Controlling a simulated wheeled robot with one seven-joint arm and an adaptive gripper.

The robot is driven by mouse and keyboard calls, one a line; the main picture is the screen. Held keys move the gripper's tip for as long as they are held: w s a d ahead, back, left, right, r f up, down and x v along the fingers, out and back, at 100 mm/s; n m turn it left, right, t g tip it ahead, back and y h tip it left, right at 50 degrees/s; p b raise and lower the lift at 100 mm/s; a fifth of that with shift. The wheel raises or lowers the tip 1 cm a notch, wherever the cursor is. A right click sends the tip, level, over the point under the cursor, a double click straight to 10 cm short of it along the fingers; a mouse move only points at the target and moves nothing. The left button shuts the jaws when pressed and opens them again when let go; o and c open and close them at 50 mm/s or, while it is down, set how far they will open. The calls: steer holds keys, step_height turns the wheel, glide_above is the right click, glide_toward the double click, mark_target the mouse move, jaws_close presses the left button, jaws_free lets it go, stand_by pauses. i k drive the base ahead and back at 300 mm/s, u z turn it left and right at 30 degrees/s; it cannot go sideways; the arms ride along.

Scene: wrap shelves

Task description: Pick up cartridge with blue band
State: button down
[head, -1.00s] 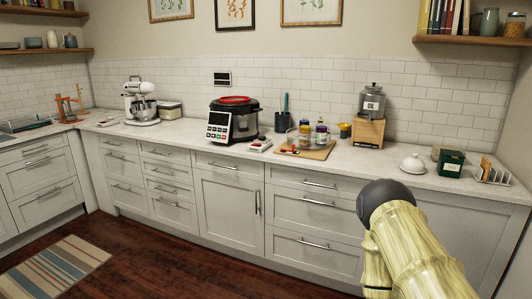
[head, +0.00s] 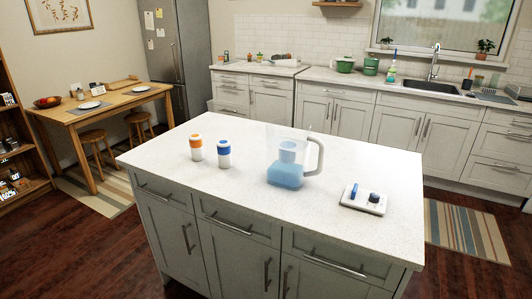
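The cartridge with the blue band (head: 224,154) stands upright on the white island top (head: 345,225) in the head view. It is white with a blue band. A similar cartridge with an orange band (head: 196,147) stands upright just left of it. A clear pitcher (head: 314,165) with a handle and blue liquid low inside stands to the right, apart from both. A white and blue piece shows in its upper part. My gripper is not in view.
A small white tray (head: 376,208) with a blue item and a dark round item lies on the island's right part. A wooden table (head: 72,118) with stools is at the left. A counter with a sink (head: 432,88) runs along the back. Wood floor surrounds the island.

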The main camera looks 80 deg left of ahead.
mark_target(224, 146)
steer(key=u, duration=5.7)
steer(key=i, duration=0.75)
steer(key=z, duration=1.8)
